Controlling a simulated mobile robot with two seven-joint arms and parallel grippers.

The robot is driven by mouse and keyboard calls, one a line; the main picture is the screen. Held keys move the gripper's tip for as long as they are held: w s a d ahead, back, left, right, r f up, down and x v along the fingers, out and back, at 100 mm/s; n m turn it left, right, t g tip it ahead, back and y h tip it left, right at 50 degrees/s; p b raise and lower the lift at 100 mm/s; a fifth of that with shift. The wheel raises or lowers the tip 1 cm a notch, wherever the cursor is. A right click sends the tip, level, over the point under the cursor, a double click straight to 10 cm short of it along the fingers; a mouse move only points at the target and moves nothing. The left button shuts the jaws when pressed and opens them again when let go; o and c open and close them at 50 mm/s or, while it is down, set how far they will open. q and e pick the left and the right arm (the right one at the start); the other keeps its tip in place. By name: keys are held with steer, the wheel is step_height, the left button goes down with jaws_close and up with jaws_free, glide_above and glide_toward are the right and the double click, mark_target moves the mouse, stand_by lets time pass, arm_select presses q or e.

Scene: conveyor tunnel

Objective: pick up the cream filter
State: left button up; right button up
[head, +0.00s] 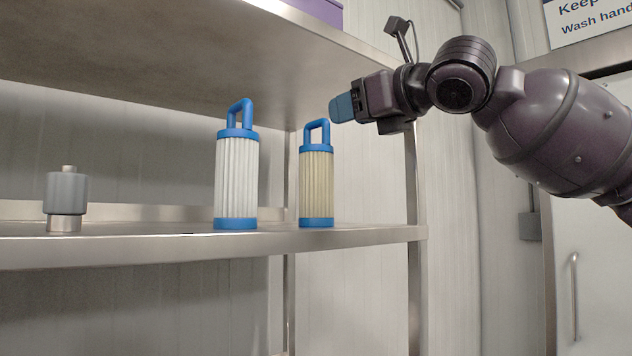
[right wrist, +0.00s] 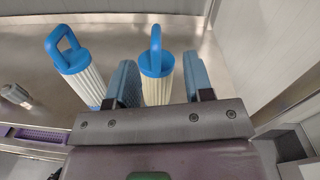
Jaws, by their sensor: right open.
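The cream filter (head: 316,180) stands upright on the metal shelf near its right end, with blue caps and a blue loop handle on top. In the right wrist view the cream filter (right wrist: 156,90) shows between my two fingers, its lower part hidden by the gripper body. My right gripper (head: 342,107) is open and empty, with blue fingertips. In the head view it is just above and to the right of the handle, apart from it. In the wrist view the fingers (right wrist: 160,78) lie either side of the filter. My left gripper is not in view.
A similar white filter (head: 236,180) stands close on the left. A grey and metal cylinder (head: 66,193) is further left on the shelf (head: 330,238). An upper shelf (head: 200,40) hangs above, with a purple box (head: 320,9) on it. A shelf post (head: 413,190) stands at the right.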

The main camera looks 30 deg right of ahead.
mark_target(328, 120)
steer(key=shift+w+a+f, duration=0.1)
steer(key=shift+w+a, duration=0.15)
steer(key=shift+w, duration=0.8)
steer(key=shift+w+a+f, duration=0.1)
steer(key=shift+w+a, duration=0.1)
steer(key=shift+w, duration=0.8)
steer(key=shift+w+a, duration=0.25)
steer(key=shift+w, duration=0.8)
